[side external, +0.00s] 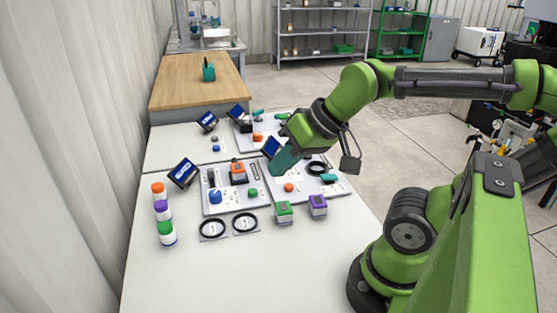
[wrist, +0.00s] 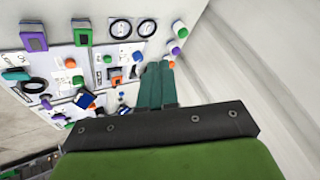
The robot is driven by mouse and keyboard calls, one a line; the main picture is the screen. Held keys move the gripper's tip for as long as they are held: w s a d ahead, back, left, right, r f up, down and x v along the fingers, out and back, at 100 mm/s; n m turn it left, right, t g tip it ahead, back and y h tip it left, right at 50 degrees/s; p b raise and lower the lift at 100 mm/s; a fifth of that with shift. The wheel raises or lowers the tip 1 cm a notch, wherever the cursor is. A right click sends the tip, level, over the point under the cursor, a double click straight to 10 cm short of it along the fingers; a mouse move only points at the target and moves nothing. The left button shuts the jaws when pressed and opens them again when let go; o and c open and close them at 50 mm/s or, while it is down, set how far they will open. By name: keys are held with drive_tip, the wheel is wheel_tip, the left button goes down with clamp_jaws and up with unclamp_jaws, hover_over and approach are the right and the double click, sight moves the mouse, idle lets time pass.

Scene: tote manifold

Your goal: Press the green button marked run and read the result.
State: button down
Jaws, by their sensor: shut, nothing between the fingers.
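A green button (side external: 252,193) sits on the near-left panel (side external: 228,208), right of a blue knob (side external: 215,196). In the wrist view the green button (wrist: 107,58) lies left of the fingers; any marking on it is too small to read. My gripper (side external: 274,172) is shut and empty, its teal fingers pointing down near the join of the two near panels, apart from the green button. The fingers also show in the wrist view (wrist: 156,68). A tilted blue-screened display (side external: 183,172) stands left of the near-left panel; its text is not legible.
The near-right panel (side external: 310,184) has an orange button (side external: 289,187) and a black ring. Green (side external: 284,212) and purple (side external: 318,206) blocks and two black rings (side external: 212,228) lie in front. Several capped bottles (side external: 162,208) stand left. The table's front is clear.

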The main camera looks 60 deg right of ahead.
drive_tip(key=shift+d, duration=0.1)
drive_tip(key=m+t+y, duration=0.1)
drive_tip(key=m+y, duration=0.1)
drive_tip(key=m, duration=1.6)
hover_over(256, 191)
drive_tip(key=shift+f, duration=5.65)
drive_tip(key=shift+f, duration=4.45)
drive_tip(key=shift+f, duration=0.1)
drive_tip(key=shift+f, duration=0.3)
